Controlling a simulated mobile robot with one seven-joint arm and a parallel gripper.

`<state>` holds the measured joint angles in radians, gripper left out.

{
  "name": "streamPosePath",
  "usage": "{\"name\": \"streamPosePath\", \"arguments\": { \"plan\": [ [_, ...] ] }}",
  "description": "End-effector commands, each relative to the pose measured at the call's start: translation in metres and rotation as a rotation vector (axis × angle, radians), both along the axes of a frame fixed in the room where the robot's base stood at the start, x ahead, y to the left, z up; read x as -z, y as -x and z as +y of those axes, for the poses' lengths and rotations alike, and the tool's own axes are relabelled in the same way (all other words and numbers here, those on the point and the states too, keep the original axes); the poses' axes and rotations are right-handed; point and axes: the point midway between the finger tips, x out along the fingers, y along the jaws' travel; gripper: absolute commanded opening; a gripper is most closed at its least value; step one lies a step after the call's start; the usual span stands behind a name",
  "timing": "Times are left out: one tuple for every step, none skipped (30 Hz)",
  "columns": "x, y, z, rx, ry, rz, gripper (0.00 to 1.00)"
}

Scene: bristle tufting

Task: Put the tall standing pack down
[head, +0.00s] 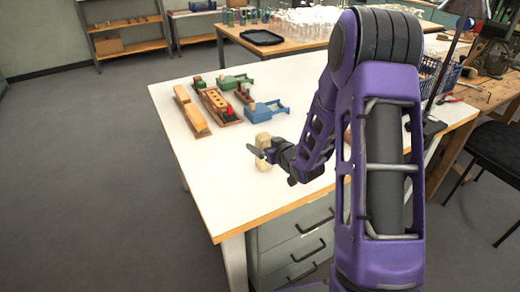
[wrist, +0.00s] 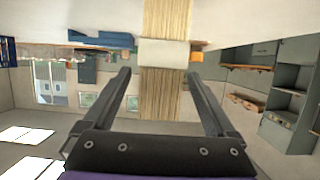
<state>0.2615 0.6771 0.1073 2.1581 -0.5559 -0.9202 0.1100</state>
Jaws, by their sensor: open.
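The tall pack is a pale straw-coloured bundle of bristles with a white band around its middle. In the head view the pack (head: 263,141) stands upright on the white table, partly hidden by my gripper (head: 264,153). In the wrist view, which is upside down, the pack (wrist: 165,95) runs straight down from the top edge. My gripper (wrist: 158,74) is open, with one finger on each side of the pack and a visible gap on both sides. I cannot tell how far the pack lies between the fingers in depth.
Long wooden blocks (head: 191,113), a holed wooden block with red parts (head: 216,104), a green tool (head: 234,82) and a blue tool (head: 266,111) lie on the table's far left part. The white tabletop (head: 225,165) is clear left of the pack. The front edge is near.

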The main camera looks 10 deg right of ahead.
Motion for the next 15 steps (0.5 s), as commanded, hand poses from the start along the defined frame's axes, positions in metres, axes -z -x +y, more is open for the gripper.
{"name": "streamPosePath", "arguments": {
  "plan": [
    [0.0001,0.0002,-0.0003,0.0,0.0,0.0,0.91],
    [0.0002,0.0001,-0.0002,0.0,0.0,0.0,0.91],
    [0.0001,0.0001,-0.0002,0.0,0.0,0.0,0.91],
    [0.0001,0.0001,-0.0002,0.0,0.0,0.0,0.91],
    [0.0001,0.0,-0.0001,0.0,0.0,0.0,0.89],
    [0.0001,0.0,-0.0001,0.0,0.0,0.0,0.82],
    [0.0001,0.0,-0.0001,0.0,0.0,0.0,0.77],
    [0.0,0.0,-0.0001,0.0,0.0,0.0,0.71],
    [0.0,-0.0001,-0.0001,0.0,0.0,0.0,0.64],
    [0.0,-0.0001,0.0,0.0,0.0,0.0,0.59],
    [0.0,-0.0001,0.0,0.0,0.0,0.0,0.53],
    [-0.0001,-0.0001,0.0,0.0,0.0,0.0,0.46],
    [-0.0001,-0.0001,0.0,0.0,0.0,0.0,0.41],
    [-0.0001,-0.0001,0.0,0.0,0.0,0.0,0.35],
    [-0.0001,-0.0001,0.0,0.0,0.0,0.0,0.28]
  ]
}}
